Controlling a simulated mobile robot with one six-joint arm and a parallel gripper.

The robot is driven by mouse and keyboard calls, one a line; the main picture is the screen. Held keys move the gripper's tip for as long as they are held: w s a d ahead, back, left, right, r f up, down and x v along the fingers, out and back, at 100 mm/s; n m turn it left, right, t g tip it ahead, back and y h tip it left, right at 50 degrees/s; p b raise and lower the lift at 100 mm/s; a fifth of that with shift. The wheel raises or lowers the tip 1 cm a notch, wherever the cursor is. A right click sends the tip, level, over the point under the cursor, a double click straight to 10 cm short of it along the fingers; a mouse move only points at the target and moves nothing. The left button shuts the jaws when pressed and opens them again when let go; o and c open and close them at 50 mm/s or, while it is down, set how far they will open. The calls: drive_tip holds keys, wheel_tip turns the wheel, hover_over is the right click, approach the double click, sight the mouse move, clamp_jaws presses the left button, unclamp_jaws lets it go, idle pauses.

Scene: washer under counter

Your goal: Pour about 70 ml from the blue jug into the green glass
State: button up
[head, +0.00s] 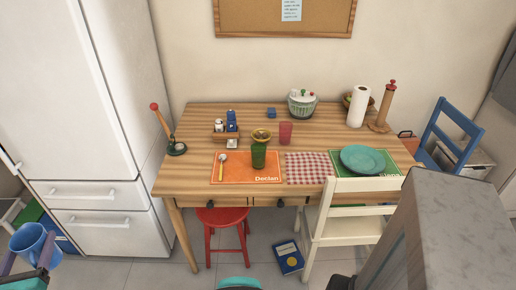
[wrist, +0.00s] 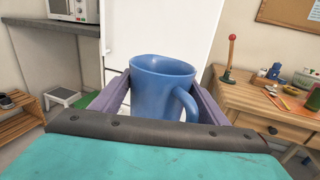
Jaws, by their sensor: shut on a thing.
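The blue jug (wrist: 163,90) is upright between the purple fingers of my gripper (wrist: 158,100) in the wrist view, its handle toward the right. My gripper is shut on it. In the head view the jug (head: 30,243) shows at the lower left, well left of the table and in front of the fridge. I cannot see what is inside the jug. The green glass (head: 258,155) stands upright on the orange placemat (head: 232,173) on the wooden table, far to the right of my gripper (head: 32,262). Its contents cannot be made out.
A red cup (head: 285,133), a small bowl (head: 261,136) and a spoon (head: 222,165) are near the glass. A teal plate (head: 365,159) lies at right. A red stool (head: 225,222) and cream chair (head: 343,215) stand before the table (head: 180,163); floor at left is mostly clear.

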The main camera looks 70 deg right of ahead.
drive_tip(key=shift+d, duration=0.75)
drive_tip(key=s+d+m+g+h+p, duration=0.1)
drive_tip(key=s+d+m+g+p, duration=0.2)
drive_tip(key=d, duration=0.7)
drive_tip(key=s+d+m+g+h, duration=0.1)
drive_tip(key=s+d+m+g, duration=0.15)
drive_tip(key=d+g, duration=0.55)
drive_tip(key=s+d+m+g+h+p, duration=0.2)
drive_tip(key=d+m, duration=0.2)
drive_tip(key=d, duration=0.8)
drive_tip(key=s+d+f+m+g+y+p, duration=0.1)
drive_tip(key=s+d+m+g+y+p, duration=0.4)
drive_tip(key=s+d+g, duration=0.8)
drive_tip(key=shift+s+d+f+m+y, duration=0.15)
drive_tip(key=shift+s+d+m+y, duration=1.85)
drive_tip(key=shift+s+d, duration=3.45)
drive_tip(key=shift+s+a+m+p, duration=0.25)
drive_tip(key=shift+s+a+p, duration=0.05)
drive_tip(key=shift+s+a, duration=0.15)
